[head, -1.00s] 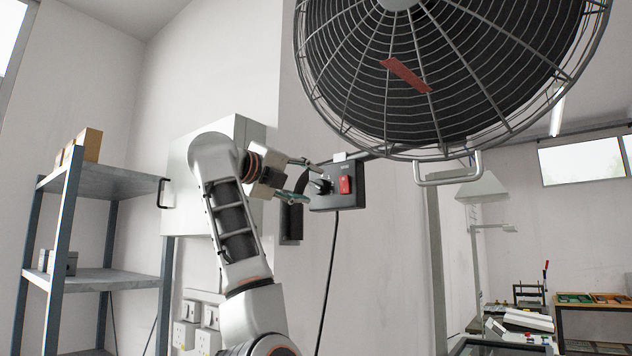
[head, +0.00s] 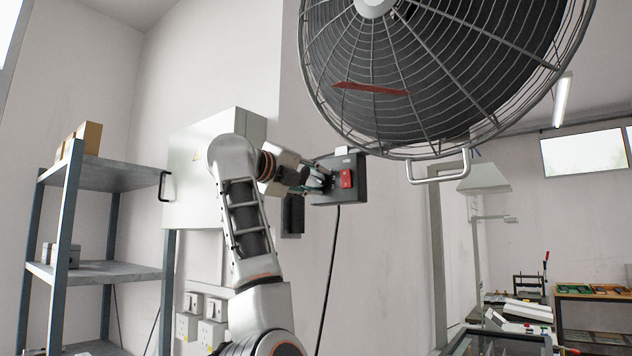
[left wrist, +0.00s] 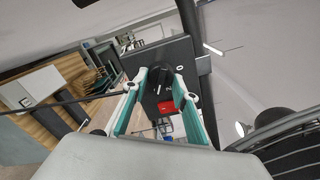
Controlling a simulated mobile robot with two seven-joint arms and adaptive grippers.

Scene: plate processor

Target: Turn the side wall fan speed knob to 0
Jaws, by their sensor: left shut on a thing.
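The side wall fan speed knob (left wrist: 158,82) is a black knob on a dark control box. The box (head: 350,163) hangs at the fan's lower left in the head view and carries a red switch (head: 346,179), also seen in the left wrist view (left wrist: 166,107). My left gripper (head: 324,180) is at the left part of the box, and its fingers largely hide the knob in the head view. In the left wrist view its green-edged fingers (left wrist: 160,85) stand on both sides of the knob, shut on it. My right gripper is not in view.
The large caged fan (head: 430,70) fills the upper right, with a metal handle (head: 438,167) at its lower rim. A grey wall cabinet (head: 200,180) is behind my left arm. A shelf (head: 110,175) stands at the left. A black cable (head: 330,270) hangs from the box.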

